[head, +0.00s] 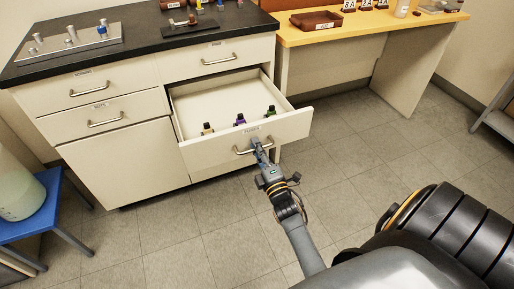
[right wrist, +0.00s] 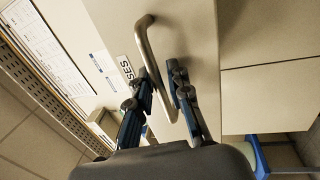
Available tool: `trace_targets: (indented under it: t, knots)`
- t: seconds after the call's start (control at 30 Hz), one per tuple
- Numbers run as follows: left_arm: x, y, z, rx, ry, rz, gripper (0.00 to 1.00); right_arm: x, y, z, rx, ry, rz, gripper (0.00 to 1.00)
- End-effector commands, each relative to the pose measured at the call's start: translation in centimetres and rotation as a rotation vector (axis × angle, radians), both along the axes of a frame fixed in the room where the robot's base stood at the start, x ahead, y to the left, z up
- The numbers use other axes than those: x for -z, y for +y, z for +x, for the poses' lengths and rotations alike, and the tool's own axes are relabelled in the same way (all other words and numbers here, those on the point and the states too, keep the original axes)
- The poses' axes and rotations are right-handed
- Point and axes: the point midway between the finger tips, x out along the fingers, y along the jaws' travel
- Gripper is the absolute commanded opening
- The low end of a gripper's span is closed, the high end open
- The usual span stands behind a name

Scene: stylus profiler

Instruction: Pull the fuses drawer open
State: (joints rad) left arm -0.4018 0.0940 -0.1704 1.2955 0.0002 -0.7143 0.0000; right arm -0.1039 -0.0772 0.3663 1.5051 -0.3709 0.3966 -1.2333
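The fuses drawer (head: 250,136) is pulled well out of the cabinet, with its front at a slight slant and its inside in view. Its label shows above the handle and in the right wrist view (right wrist: 127,68). My right gripper (head: 257,145) is at the drawer's bar handle (head: 242,152). In the right wrist view the handle (right wrist: 146,48) runs between the two fingers (right wrist: 163,82). The fingers stand apart, with a gap beside the bar, so they do not look clamped on it. My left gripper is not in view.
Closed drawers (head: 90,88) are at the left. A blue stool (head: 50,205) with a pale container (head: 18,190) stands at far left. The floor (head: 180,240) before the cabinet is clear.

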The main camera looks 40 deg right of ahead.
Motion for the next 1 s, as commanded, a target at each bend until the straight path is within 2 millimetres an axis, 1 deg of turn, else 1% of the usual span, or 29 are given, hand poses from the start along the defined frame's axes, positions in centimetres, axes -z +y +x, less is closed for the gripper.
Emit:
trace_targets:
  t: [0.07,0.33,0.5,0.63,1.0]
  knots:
    - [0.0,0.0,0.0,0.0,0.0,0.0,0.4,0.3,0.2,-0.8,0.001,0.004,0.001,0.19]
    - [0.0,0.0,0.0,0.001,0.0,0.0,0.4,1.1,1.2,-5.1,0.001,0.004,0.002,0.19]
    - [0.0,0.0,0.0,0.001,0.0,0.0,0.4,1.4,1.6,-6.7,0.001,0.003,0.002,0.19]
    - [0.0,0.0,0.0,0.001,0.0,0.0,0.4,1.4,1.7,-7.0,0.0,0.002,0.001,0.19]
    - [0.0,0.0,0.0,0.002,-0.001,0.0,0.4,1.4,1.7,-7.0,0.0,0.002,0.0,0.19]
